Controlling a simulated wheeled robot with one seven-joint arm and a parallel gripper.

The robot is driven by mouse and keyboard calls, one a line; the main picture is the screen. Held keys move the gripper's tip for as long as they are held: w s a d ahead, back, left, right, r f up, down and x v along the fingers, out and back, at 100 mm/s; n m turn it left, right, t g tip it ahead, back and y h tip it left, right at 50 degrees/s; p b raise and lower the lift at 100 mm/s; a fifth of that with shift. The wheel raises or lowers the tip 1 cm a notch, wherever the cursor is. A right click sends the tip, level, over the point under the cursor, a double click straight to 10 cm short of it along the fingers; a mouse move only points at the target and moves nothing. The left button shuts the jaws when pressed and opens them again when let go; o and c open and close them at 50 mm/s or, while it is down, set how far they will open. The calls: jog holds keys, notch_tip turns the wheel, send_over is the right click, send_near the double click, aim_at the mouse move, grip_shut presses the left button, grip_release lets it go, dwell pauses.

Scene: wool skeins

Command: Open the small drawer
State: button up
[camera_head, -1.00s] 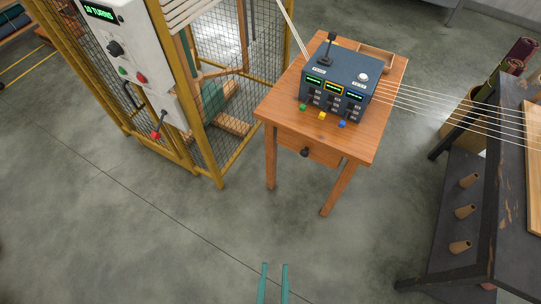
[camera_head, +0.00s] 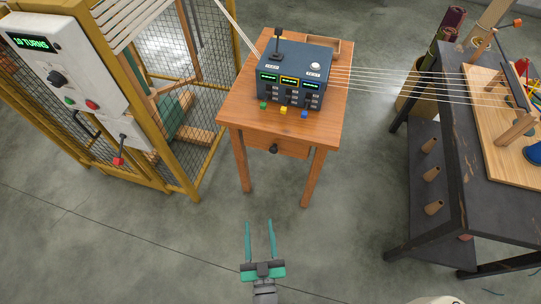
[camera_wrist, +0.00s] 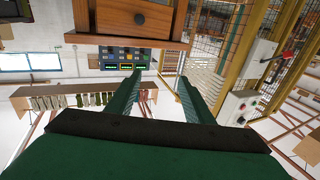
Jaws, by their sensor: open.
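The small drawer (camera_head: 291,147) is set in the front of a small wooden table (camera_head: 237,112) and looks shut. Its dark round knob (camera_head: 273,149) sticks out from the drawer front. In the wrist view the drawer (camera_wrist: 152,17) and its knob (camera_wrist: 140,18) show at the top, upside down. My gripper (camera_head: 259,222) has two green fingers held apart with nothing between them. It is in front of the table, short of the knob and not touching it. In the wrist view the open fingers (camera_wrist: 157,82) point toward the table.
A dark blue control box (camera_head: 295,75) stands on the table, with pale yarns running right to a dark workbench (camera_head: 451,180). A yellow mesh cage (camera_head: 180,185) with a white panel (camera_head: 65,65) stands at left. The floor before the table is clear.

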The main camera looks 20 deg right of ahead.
aim_at(273, 151)
jog(key=w+d+f+m+g+h, duration=0.1)
jog(key=w+d, duration=0.3)
jog(key=w, duration=0.6)
jog(key=w+d+f+m+g+h, duration=0.1)
jog(key=w+d+f+m+h, duration=0.1)
jog(key=w, duration=0.8)
jog(key=w+d+f+m+h, duration=0.1)
jog(key=w+d+f+h, duration=0.2)
jog(key=w+d+f, duration=0.2)
jog(key=shift+w+d+g, duration=0.15)
jog(key=shift+w+d, duration=0.35)
jog(key=shift+w, duration=0.3)
jog(key=shift+w+d+g, duration=0.1)
jog(key=shift+w+d, duration=0.45)
jog(key=shift+w, duration=0.3)
jog(key=shift+w+d+g, duration=0.15)
jog(key=shift+w+d, duration=0.35)
jog(key=shift+w, duration=0.3)
grip_shut()
jog(key=shift+a, duration=0.1)
